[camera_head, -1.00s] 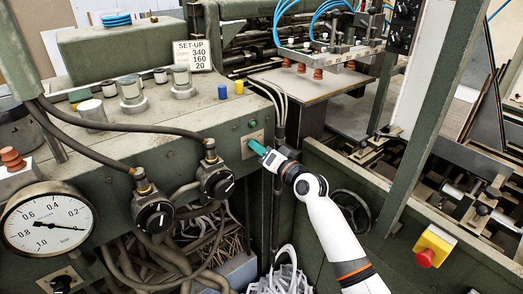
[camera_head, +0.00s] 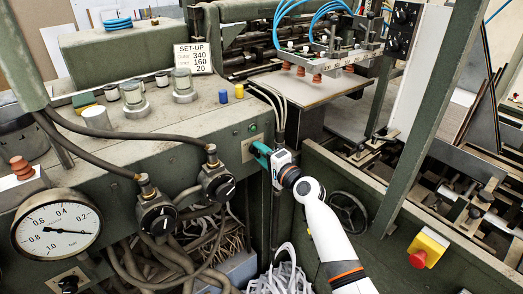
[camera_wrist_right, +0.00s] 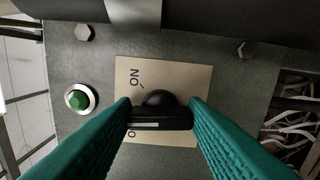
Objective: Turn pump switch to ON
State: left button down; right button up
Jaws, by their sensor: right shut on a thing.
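The pump switch is a black knob (camera_wrist_right: 160,118) on a beige plate (camera_wrist_right: 178,75), seen close up in the right wrist view. ON is lettered on the plate above and left of the knob, and an O shows at its lower left. A white line runs along the left part of the knob's bar, which lies roughly level in that view. My right gripper (camera_head: 263,151) has teal fingers, one on each side of the knob, and is shut on it. In the head view the fingers hide the knob, and the plate (camera_head: 247,153) shows beside them. My left gripper is out of view.
A green button (camera_wrist_right: 79,98) sits beside the plate. Two black rotary knobs (camera_head: 217,186) with thick cables are to the left, near a pressure gauge (camera_head: 57,231). A red stop button (camera_head: 418,259) on a yellow box is at the right. Loose cables hang below.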

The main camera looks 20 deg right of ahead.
jog(key=shift+f+m+p, duration=0.15)
jog(key=shift+m+p, duration=2.05)
jog(key=shift+m, duration=2.8)
jog(key=o, duration=1)
jog(key=b+v, duration=0.1)
jog(key=v, duration=1.1)
jog(key=shift+b, duration=0.3)
